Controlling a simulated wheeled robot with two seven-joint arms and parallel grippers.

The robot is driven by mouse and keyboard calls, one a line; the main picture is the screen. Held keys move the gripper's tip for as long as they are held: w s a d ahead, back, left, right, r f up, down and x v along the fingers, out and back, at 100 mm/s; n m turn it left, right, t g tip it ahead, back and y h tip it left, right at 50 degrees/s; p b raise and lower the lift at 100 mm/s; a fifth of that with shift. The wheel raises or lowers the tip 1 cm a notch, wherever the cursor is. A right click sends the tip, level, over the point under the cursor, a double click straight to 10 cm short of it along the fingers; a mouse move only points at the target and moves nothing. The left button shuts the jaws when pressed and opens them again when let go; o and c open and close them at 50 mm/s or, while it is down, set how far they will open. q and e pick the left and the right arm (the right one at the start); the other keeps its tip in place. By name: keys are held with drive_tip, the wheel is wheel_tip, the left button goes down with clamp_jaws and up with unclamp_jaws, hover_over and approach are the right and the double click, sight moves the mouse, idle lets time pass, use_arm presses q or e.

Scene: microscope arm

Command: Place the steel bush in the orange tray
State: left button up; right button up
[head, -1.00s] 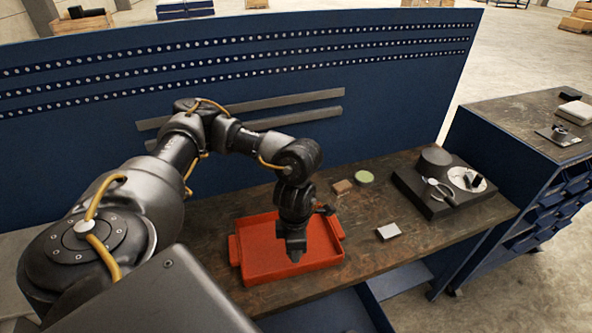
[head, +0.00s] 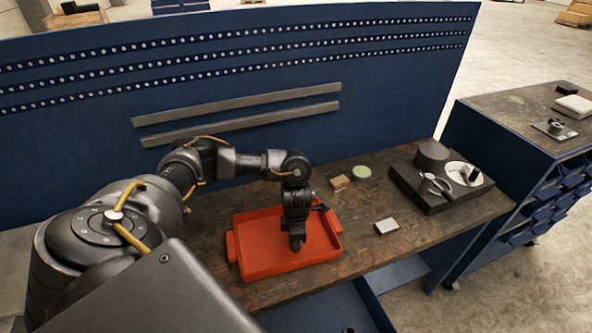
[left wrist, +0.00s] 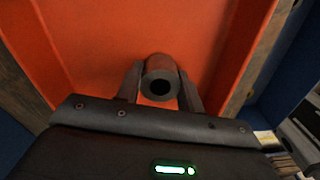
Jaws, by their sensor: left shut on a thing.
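The orange tray (head: 262,262) sits on the workbench in the head view, and its orange floor (left wrist: 110,25) fills most of the left wrist view. My left gripper (head: 297,246) points down over the right part of the tray. In the left wrist view its two fingers (left wrist: 160,92) are shut on the steel bush (left wrist: 162,67), a grey cylinder with a dark round bore facing the camera. In the head view the bush is too small to make out at the fingertips. Whether it touches the tray floor I cannot tell. My right gripper is not in view.
On the workbench (head: 350,240), a small light box (head: 386,226), a brown block (head: 340,183) and a green disc (head: 362,172) lie right of the tray. A black microscope base (head: 445,196) stands farther right. A blue perforated panel (head: 370,100) rises behind the bench.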

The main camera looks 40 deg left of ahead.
use_arm(q)
drive_tip(key=shift+f+b, duration=0.3)
drive_tip(key=shift+b, duration=0.05)
drive_tip(key=o, duration=1.2)
drive_tip(key=shift+c, duration=0.2)
drive_tip(key=shift+r, duration=0.1)
wheel_tip(320, 180, up, 12)
drive_tip(key=shift+r+p, duration=0.15)
drive_tip(key=shift+p, duration=0.2)
